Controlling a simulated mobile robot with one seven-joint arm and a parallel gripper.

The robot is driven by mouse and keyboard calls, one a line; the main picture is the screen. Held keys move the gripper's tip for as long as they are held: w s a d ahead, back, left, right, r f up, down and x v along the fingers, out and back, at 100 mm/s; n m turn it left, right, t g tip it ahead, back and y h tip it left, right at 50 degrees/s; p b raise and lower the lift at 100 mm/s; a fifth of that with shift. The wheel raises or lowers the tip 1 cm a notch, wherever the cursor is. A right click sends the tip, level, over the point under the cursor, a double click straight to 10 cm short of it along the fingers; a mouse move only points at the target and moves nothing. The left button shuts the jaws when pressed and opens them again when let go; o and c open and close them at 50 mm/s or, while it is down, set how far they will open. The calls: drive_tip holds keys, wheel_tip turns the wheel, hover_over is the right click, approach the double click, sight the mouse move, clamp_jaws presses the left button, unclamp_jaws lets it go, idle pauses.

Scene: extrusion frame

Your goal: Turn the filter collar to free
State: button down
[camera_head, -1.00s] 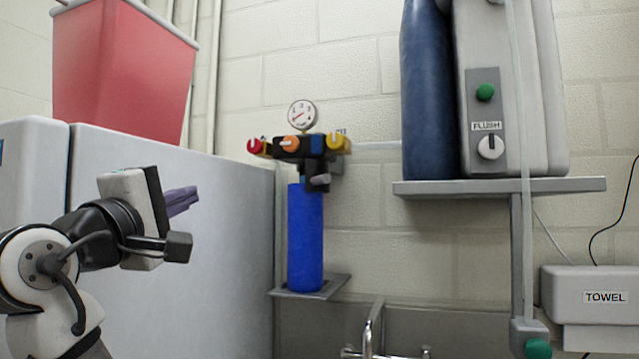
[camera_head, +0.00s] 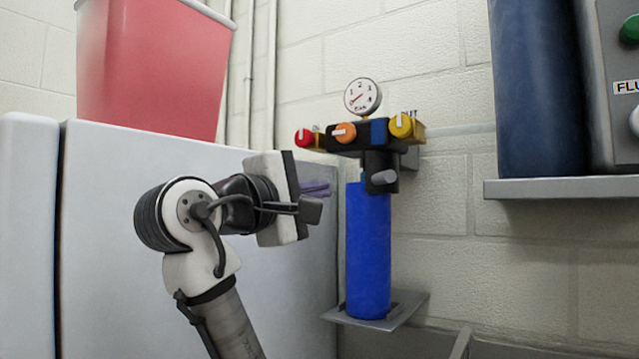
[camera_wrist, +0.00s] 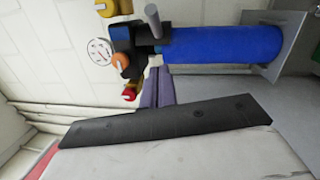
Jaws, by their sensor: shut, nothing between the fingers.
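The filter is an upright blue cylinder (camera_head: 368,252) under a black valve head (camera_head: 350,138). The dark collar (camera_head: 381,160) sits between them, with a grey lever (camera_head: 384,178) on its front. In the wrist view the filter lies sideways (camera_wrist: 220,45), with the grey lever (camera_wrist: 153,20) at its top end. My gripper (camera_head: 322,188) has purple fingers, shut and empty, left of the filter's upper end with a visible gap in the head view. The fingers also show in the wrist view (camera_wrist: 157,84), just below the collar end; their depth distance is unclear.
The head carries a gauge (camera_head: 362,97) and red (camera_head: 304,136), orange (camera_head: 344,132) and yellow (camera_head: 401,125) knobs. A small shelf (camera_head: 378,312) is under the filter. A white cabinet (camera_head: 110,250) with a red bin (camera_head: 150,75) stands left; a wall shelf (camera_head: 560,188) is right.

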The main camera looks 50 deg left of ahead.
drive_tip(key=p, duration=0.3)
approach(377, 180)
drive_tip(key=w+a, duration=0.2)
drive_tip(key=a, duration=0.1)
drive_tip(key=w, duration=0.1)
drive_tip(key=w+d+p, duration=0.1)
drive_tip(key=w, duration=0.1)
drive_tip(key=shift+d+r, duration=0.35)
drive_tip(key=shift+r, duration=0.05)
drive_tip(key=shift+w+d, duration=0.25)
drive_tip(key=shift+w, duration=0.1)
